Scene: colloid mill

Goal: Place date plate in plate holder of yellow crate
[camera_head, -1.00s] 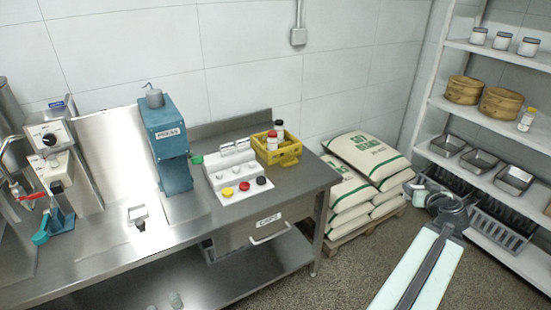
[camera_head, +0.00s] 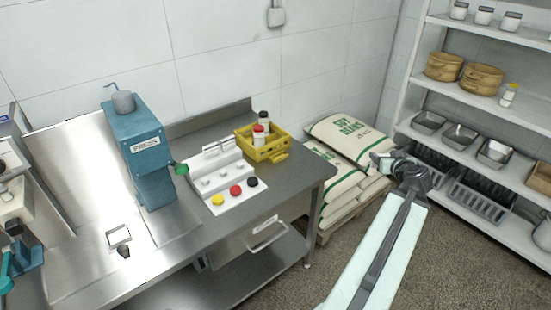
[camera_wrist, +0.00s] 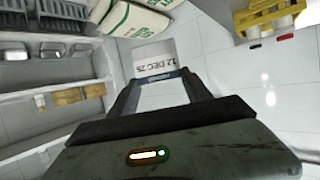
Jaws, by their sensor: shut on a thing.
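The date plate (camera_wrist: 153,64) is a pale plate printed "12 DEC 25"; in the wrist view it sits at the tips of my gripper (camera_wrist: 158,78), which is shut on it. In the head view my gripper (camera_head: 384,159) is in front of the soy bean sacks, right of the table and apart from the crate. The yellow crate (camera_head: 266,154) stands on the table's back right corner, with a yellow holder piece (camera_head: 279,157) on its near side. It also shows upside down at the top right of the wrist view (camera_wrist: 267,17). The plate is not clear in the head view.
The crate holds a red-capped jar (camera_head: 259,134) and a dark-capped jar (camera_head: 264,117). Soy bean sacks (camera_head: 347,140) are stacked right of the table; shelves (camera_head: 462,160) stand farther right.

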